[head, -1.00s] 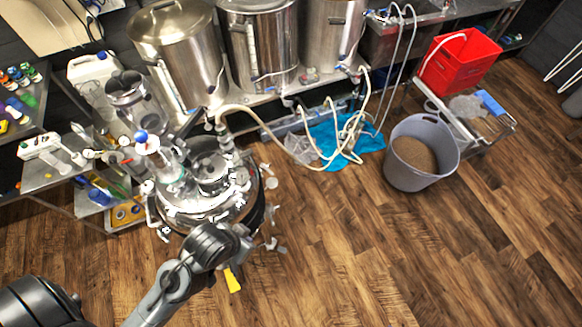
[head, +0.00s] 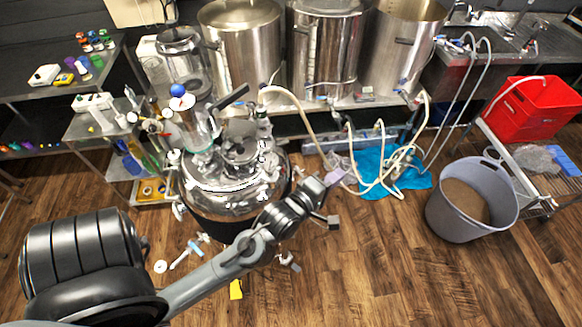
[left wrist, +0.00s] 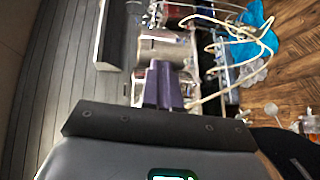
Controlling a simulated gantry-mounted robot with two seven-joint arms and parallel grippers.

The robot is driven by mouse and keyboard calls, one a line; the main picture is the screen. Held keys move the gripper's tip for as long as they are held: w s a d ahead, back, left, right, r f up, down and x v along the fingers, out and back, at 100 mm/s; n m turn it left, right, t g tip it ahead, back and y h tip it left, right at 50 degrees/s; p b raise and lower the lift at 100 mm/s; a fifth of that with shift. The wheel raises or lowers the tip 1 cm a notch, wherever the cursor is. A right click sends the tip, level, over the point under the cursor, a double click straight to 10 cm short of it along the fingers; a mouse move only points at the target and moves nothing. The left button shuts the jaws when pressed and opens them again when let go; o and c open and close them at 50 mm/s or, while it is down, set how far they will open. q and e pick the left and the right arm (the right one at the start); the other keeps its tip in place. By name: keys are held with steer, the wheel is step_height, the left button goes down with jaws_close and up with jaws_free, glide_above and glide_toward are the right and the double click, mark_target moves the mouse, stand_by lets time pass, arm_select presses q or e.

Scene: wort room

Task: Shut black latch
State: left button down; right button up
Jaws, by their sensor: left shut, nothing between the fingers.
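A shiny steel vessel (head: 225,185) with fittings and clamps on its lid stands on the floor left of centre in the head view. A black lever (head: 234,97) sticks up at a slant from the vessel's top; it may be the black latch, but I cannot tell for sure. My left gripper (head: 335,178) is right of the vessel, apart from the lever. Its purple fingers (left wrist: 164,86) are together and empty in the left wrist view. I cannot make out the latch in the left wrist view. My right gripper is not in view.
Tall steel kettles (head: 325,50) stand on a bench behind the vessel. A pale hose (head: 300,108) runs from the vessel to a blue cloth (head: 372,165). A grey bucket (head: 440,215) and a red bin (head: 535,105) are at right. The front floor at right is clear.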

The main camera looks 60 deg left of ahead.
arm_select(q)
steer(key=w+a+f+n+t+y+b, duration=0.3)
steer(key=a+f+n+y+b, duration=0.7)
steer(key=n+b, duration=0.95)
steer(key=s+a+f+n+g+y+b, duration=0.1)
steer(key=f+n+g+y+b, duration=0.5)
steer(key=b, duration=1.3)
steer(key=s+a+f+n+g+y+b, duration=0.2)
steer(key=a+f+n+g+y+b, duration=0.2)
steer(key=b, duration=1.6)
step_height(320, 180, down, 6)
steer(key=n+g+y, duration=0.2)
steer(key=n+g, duration=0.2)
steer(key=n, duration=0.2)
steer(key=shift+r+g+y+b, duration=0.15)
steer(key=shift+g+y+b, duration=0.15)
steer(key=shift+y, duration=0.1)
steer(key=shift+w+a+r, duration=0.1)
steer(key=shift+a+r, duration=0.05)
steer(key=p, duration=1.2)
glide_toward(276, 143)
steer(key=w+a+r, duration=0.3)
steer(key=w, duration=0.1)
steer(key=shift+r, duration=0.3)
